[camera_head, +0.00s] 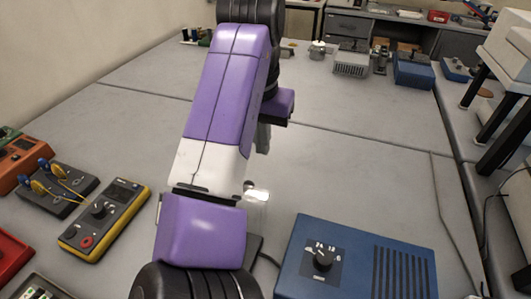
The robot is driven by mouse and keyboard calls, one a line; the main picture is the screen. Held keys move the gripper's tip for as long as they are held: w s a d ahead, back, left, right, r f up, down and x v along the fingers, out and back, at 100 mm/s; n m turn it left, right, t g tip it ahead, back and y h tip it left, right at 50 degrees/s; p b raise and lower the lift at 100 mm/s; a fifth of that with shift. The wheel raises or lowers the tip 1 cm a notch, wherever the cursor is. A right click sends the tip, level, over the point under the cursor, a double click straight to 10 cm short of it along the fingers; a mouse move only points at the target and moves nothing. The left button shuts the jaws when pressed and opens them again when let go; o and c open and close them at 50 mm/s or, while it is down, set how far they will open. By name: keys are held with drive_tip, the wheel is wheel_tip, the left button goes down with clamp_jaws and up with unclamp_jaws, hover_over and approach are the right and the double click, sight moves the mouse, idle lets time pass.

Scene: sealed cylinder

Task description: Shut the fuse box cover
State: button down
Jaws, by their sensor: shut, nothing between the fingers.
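My gripper (263,148) points down over the middle of the grey bench, just right of my purple and white arm. Its narrow grey fingers are shut and empty. A small clear, glassy piece (258,196), which looks like the fuse box cover, stands up below and nearer than the fingers, apart from them. A dark base (254,243) shows under it at the arm's right edge. My arm hides most of this box, so the cover's exact angle and hinge cannot be told.
A blue power unit (355,262) with a dial stands close at the front right. A yellow multimeter (103,215) and other instruments lie at the left. Several devices, including a blue box (413,72), stand at the back. The bench right of my gripper is clear.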

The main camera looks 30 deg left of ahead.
wheel_tip(320, 180, down, 8)
drive_tip(key=s+p, duration=0.1)
drive_tip(key=s, duration=0.1)
drive_tip(key=shift+s+d+r+p, duration=0.15)
drive_tip(key=shift+s+d+p, duration=0.15)
drive_tip(key=shift+s+d, duration=0.1)
idle(0.4)
